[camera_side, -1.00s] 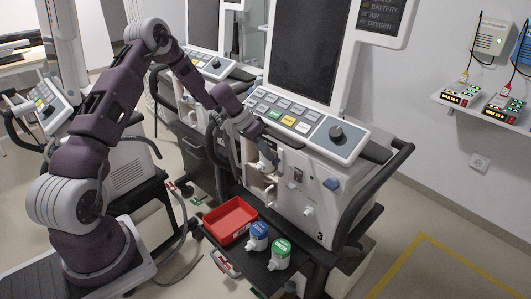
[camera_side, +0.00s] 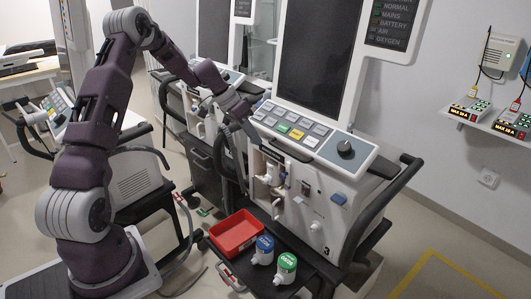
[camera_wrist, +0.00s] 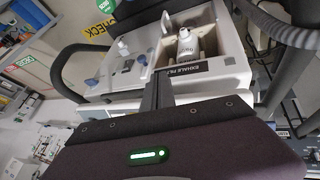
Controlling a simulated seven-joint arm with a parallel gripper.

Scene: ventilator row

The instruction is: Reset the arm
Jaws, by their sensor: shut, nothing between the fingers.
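My gripper (camera_side: 252,133) is shut and empty in the side view, in front of the upper front of the ventilator (camera_side: 318,190), just above its open compartment. In the wrist view the narrow dark fingers (camera_wrist: 159,90) are together with nothing between them. A white filter part (camera_wrist: 186,44) stands inside the open compartment (camera_wrist: 207,50), above a label that seems to read "EXHALE FILT". The compartment (camera_side: 268,176) also shows in the side view. The fingers appear apart from the filter.
A red tray (camera_side: 233,233), a blue-topped jar (camera_side: 263,250) and a green-topped jar (camera_side: 286,268) sit on the low shelf below. A black handrail (camera_side: 400,185) runs along the machine's right side. A second ventilator stands behind. Floor at right is clear.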

